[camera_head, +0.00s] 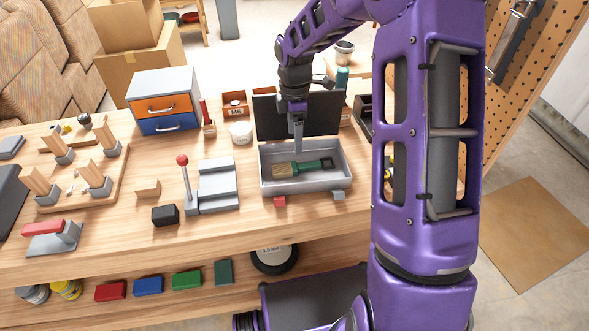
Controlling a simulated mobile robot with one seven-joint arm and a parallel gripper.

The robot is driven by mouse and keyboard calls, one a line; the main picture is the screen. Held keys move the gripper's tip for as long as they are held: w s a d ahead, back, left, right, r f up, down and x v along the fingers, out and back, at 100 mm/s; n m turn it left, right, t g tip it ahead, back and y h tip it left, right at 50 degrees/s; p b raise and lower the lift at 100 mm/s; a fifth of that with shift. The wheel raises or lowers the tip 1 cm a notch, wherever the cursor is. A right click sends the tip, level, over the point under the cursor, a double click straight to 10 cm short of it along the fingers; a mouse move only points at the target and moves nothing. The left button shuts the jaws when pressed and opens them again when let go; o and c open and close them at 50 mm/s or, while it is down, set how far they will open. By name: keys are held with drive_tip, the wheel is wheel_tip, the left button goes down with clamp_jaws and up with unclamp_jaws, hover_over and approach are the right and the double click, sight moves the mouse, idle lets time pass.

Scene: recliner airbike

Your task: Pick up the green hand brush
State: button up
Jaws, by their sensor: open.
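The green hand brush (316,166) lies in the open grey toolbox (345,181) on the workbench, its pale bristles to the left and its green handle to the right. The toolbox's dark lid stands up behind it. My gripper (299,150) points down into the box, just above and behind the brush near where bristles and handle meet. It looks small and narrow from this side, and the gap between its fingers is hard to make out. Nothing shows held in it. Whether the fingertips touch the brush cannot be told.
The box's walls and raised lid (270,116) surround my gripper closely. A grey lever device with a red knob (182,160) stands left of the box. A white jar (241,132) and a small drawer cabinet (164,99) stand farther back. Bare bench (130,235) lies at the front left.

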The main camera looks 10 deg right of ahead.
hover_over(295, 166)
drive_tip(key=f, duration=0.4)
drive_tip(key=shift+w+f, duration=0.2)
drive_tip(key=shift+w, duration=0.1)
drive_tip(key=f, duration=0.2)
drive_tip(key=f+b, duration=0.1)
drive_tip(key=f, duration=0.1)
drive_tip(key=shift+s+f, duration=0.1)
drive_tip(key=shift+s, duration=0.3)
drive_tip(key=shift+f, duration=0.5)
clamp_jaws()
